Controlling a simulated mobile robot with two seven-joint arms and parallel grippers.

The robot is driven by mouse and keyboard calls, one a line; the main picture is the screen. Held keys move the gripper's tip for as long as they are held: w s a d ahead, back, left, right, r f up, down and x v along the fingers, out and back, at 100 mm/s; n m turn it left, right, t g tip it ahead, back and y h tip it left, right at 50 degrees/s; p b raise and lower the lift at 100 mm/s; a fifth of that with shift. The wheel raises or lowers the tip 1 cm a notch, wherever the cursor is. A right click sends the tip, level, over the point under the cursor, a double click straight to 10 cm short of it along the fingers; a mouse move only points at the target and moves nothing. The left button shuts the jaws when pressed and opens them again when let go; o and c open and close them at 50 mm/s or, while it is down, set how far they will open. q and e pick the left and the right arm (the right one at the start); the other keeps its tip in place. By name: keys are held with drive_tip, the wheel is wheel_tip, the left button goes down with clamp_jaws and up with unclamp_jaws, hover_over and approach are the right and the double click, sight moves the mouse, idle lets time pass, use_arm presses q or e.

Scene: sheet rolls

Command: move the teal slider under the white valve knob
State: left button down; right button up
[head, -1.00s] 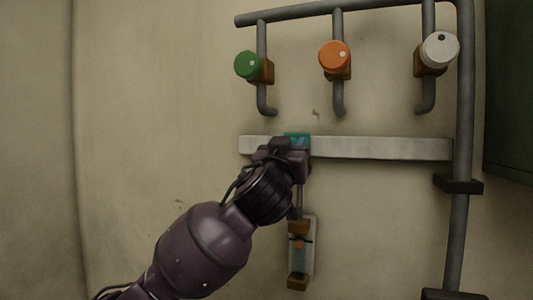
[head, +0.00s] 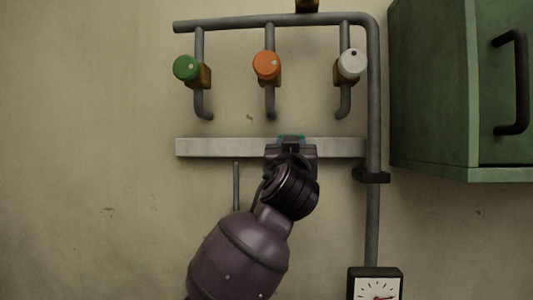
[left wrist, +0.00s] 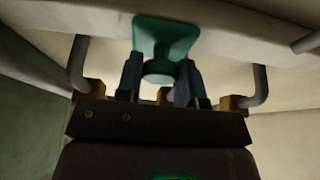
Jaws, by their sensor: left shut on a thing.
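The teal slider (head: 291,137) sits on the pale horizontal rail (head: 215,148), mostly hidden behind my gripper in the head view. It is right of the orange knob's column and left of the white knob's. The white valve knob (head: 352,62) is above the rail's right part. My left gripper (head: 290,149) is at the slider. In the left wrist view, the slider's flat teal plate (left wrist: 165,34) lies against the rail, and the blue fingers of my left gripper (left wrist: 159,76) are shut on its round stub. My right gripper is not in view.
A green knob (head: 186,67) and an orange knob (head: 266,65) hang on the grey pipes, left of the white one. A vertical pipe (head: 374,120) passes the rail's right end. A green cabinet (head: 455,100) is at right; a dial gauge (head: 375,286) is below.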

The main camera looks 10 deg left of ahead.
use_arm(q)
drive_tip(key=d, duration=0.3)
drive_tip(key=d+b, duration=0.1)
drive_tip(key=d, duration=0.6)
drive_tip(key=shift+w, duration=0.3)
drive_tip(key=shift+d, duration=0.7)
drive_tip(key=c, duration=1.1)
unclamp_jaws()
drive_tip(key=o, duration=0.3)
drive_tip(key=shift+o, duration=0.2)
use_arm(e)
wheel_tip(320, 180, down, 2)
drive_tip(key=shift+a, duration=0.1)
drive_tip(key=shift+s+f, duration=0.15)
